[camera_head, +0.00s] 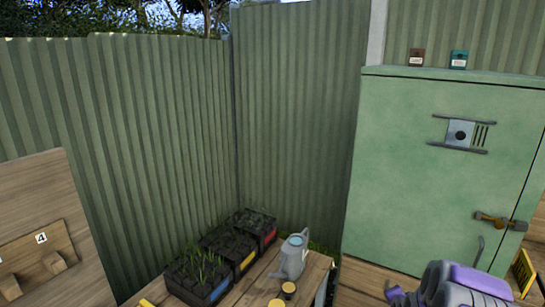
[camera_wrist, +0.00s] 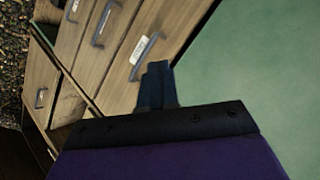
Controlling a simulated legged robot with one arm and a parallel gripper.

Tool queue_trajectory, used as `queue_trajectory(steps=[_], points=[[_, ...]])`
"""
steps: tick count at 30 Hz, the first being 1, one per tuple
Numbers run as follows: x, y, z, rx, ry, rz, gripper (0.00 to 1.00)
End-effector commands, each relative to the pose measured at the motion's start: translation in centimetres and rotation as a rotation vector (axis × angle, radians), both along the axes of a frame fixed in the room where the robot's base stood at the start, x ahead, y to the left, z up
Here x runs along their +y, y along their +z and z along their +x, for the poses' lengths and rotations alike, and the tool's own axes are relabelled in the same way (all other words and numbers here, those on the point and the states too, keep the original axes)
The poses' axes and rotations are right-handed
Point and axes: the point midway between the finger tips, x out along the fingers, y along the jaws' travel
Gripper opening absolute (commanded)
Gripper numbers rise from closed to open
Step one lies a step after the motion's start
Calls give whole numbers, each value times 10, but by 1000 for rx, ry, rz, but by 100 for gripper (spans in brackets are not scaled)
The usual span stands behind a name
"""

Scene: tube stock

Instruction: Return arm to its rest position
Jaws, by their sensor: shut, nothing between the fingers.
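My gripper (camera_wrist: 157,72) shows in the wrist view as dark fingers pressed together, with nothing held between them. Behind the fingers are wooden drawers with metal handles, and a green surface fills the right side of that view. In the head view, part of my grey and purple arm (camera_head: 470,285) is at the bottom right, in front of the green cabinet (camera_head: 410,170). The fingertips cannot be made out clearly in the head view.
A wooden table (camera_head: 250,290) holds black planter trays (camera_head: 200,275), a grey watering can (camera_head: 292,257) and small yellow-topped pots. Corrugated green walls close the corner. The wooden drawers (camera_wrist: 110,45) lie close beyond my fingers. A wooden board (camera_head: 50,190) stands at left.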

Motion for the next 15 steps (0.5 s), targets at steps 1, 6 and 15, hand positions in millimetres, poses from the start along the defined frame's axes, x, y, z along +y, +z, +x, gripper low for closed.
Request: queue_trajectory(steps=[1,6,15], points=[[13,14,-4,36,33,-16,0],[58,46,-31,188,158,-68,0],[132,98,-108,445,394,-150,0]])
